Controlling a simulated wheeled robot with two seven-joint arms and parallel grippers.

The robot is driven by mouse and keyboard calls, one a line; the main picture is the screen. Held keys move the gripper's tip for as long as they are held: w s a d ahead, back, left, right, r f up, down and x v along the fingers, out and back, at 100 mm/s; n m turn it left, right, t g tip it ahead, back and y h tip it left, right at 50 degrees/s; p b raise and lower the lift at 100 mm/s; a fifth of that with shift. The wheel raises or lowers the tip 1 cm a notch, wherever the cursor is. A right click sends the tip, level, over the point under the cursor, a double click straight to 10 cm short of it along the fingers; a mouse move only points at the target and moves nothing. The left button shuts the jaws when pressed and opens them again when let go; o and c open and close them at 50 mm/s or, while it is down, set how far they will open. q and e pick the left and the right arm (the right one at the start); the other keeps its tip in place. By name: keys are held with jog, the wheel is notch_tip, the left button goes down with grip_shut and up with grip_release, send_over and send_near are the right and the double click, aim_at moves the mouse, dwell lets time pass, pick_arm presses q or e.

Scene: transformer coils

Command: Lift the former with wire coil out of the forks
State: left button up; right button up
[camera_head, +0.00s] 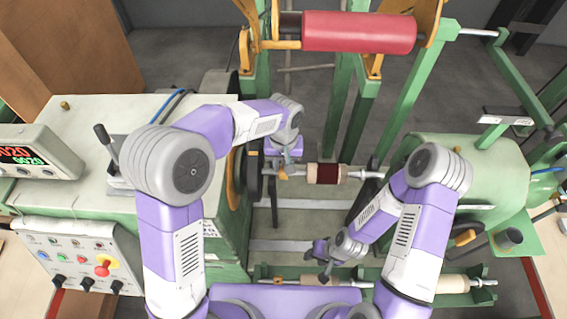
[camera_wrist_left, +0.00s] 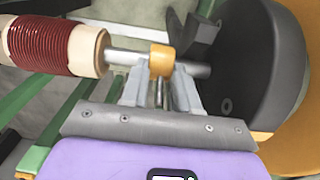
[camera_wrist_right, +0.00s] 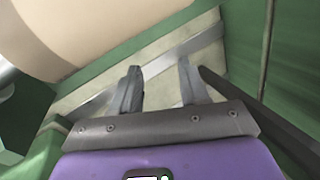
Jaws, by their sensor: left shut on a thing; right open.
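The former with wire coil (camera_head: 325,174) is a cream spool wound with dark red wire, lying level on a metal shaft in the middle of the machine. The left wrist view shows the coil (camera_wrist_left: 55,45) at the upper left. My left gripper (camera_wrist_left: 160,75) is shut on the shaft at its orange collar (camera_wrist_left: 161,58), between the former and a black disc. A black fork-like piece (camera_wrist_left: 196,30) stands beside the shaft there; whether the shaft rests in it I cannot tell. My right gripper (camera_wrist_right: 158,78) is open and empty, low and nearer me, apart from the coil.
A green tray (camera_head: 262,272) in front holds a shaft and a bare cream former (camera_head: 440,284); a cream cylinder (camera_wrist_right: 75,25) shows close to my right gripper. A red roller (camera_head: 358,32) hangs behind. A control box (camera_head: 75,262) stands left, a green motor (camera_head: 470,180) right.

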pick_arm(q)
grip_shut()
jog(key=shift+d, duration=0.7)
jog(key=o, duration=1)
grip_release()
jog(key=shift+c, duration=0.2)
jog(key=shift+r, duration=3.85)
